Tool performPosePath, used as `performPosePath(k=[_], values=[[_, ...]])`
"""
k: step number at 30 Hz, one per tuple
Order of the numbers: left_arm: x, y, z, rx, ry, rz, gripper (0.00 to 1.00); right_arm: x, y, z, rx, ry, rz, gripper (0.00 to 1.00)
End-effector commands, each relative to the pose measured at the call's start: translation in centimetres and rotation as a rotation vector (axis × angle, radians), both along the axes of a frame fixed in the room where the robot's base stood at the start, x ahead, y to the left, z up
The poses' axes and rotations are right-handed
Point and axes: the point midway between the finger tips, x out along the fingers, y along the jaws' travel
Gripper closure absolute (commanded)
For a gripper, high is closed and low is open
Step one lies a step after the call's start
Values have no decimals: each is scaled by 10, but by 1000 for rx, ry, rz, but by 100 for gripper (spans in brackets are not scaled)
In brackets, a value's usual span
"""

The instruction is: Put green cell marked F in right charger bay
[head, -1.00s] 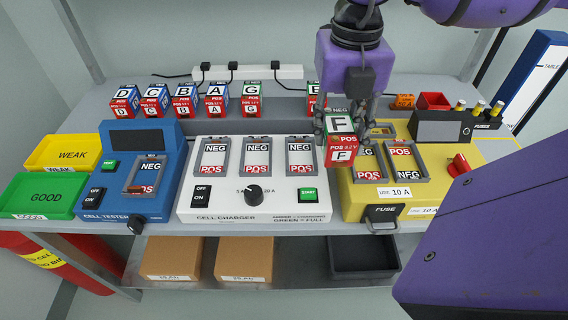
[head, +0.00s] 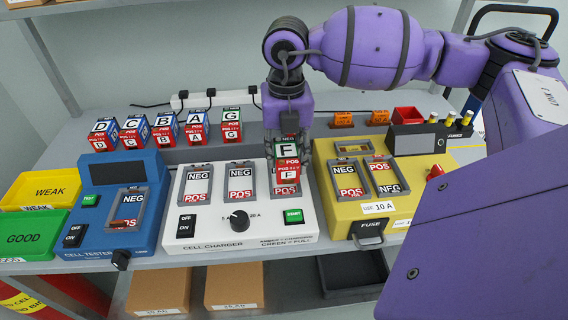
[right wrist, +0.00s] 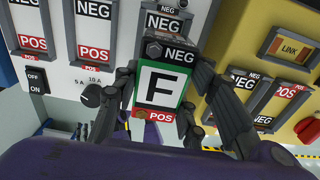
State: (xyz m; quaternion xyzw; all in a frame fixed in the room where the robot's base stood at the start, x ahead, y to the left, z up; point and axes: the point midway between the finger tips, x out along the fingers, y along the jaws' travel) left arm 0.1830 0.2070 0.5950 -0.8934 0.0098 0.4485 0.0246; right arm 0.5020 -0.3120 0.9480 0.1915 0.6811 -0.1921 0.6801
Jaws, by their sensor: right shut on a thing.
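The green cell marked F (head: 288,174) has a green upper part and a red POS end. My right gripper (head: 287,158) is shut on it and holds it over the right bay of the white cell charger (head: 214,228). The cell hides most of that right bay (head: 286,194); I cannot tell from the head view how high it is. In the right wrist view the F cell (right wrist: 160,88) sits between the fingers (right wrist: 160,105), with part of a bay's NEG label (right wrist: 163,22) beyond it. My left gripper is not in view.
The blue cell tester (head: 117,215) stands left of the charger and the yellow fuse unit (head: 345,215) right of it. Several lettered cells (head: 166,131) stand in a row behind. Green (head: 27,240) and yellow (head: 40,188) trays lie at the far left.

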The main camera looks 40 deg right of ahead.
Motion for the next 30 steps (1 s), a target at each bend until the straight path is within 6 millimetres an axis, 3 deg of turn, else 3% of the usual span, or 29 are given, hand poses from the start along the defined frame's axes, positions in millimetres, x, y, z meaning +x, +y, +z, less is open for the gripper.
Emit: performPosePath(k=[8,15,27,28,30], values=[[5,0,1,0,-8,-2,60,13,-3,-14,2,-4,-1,100],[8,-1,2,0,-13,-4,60,13,-4,-44,2,-2,0,100],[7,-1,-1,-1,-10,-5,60,13,-4,-50,2,-2,-1,100],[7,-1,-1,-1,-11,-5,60,13,-4,-50,2,-1,-1,58],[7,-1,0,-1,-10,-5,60,13,-4,-50,2,-1,-1,48]])
